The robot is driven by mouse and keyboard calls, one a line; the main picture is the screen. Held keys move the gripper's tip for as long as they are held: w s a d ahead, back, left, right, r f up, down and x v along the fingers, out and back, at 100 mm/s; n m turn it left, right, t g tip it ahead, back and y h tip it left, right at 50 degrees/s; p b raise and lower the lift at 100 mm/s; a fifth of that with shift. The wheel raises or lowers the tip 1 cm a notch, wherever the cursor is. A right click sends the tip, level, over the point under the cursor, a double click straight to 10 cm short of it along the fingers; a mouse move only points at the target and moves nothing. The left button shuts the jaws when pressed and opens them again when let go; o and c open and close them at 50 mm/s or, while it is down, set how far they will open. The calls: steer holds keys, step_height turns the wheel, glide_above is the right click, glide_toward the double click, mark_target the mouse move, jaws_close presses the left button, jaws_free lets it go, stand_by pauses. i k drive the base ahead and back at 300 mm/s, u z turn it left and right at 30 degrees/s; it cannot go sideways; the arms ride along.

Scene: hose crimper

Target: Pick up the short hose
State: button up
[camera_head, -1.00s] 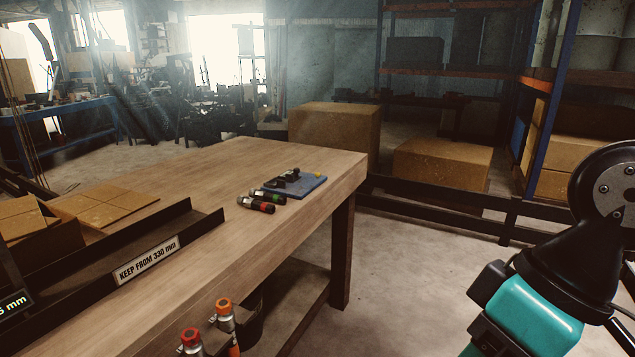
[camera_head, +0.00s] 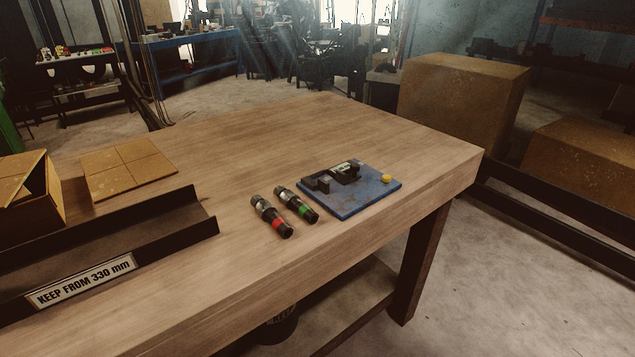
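Two short black cylindrical pieces with metal ends lie side by side on the wooden workbench (camera_head: 200,255). One has a red band (camera_head: 270,215), and the other, to its right, has a green band (camera_head: 296,204). They look like short hoses or tools; I cannot tell which, if either, is the short hose. Both lie loose, just left of a blue plate (camera_head: 365,203) that carries a dark fixture (camera_head: 332,176) and a yellow knob (camera_head: 386,179). My gripper and arm are not in view.
The bench's middle and far part are clear. Large boxes (camera_head: 465,100) stand beyond its right end.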

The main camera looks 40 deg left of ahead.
mark_target(292, 201)
steer(key=u, duration=0.6)
steer(key=i, duration=1.3)
steer(key=u, duration=0.75)
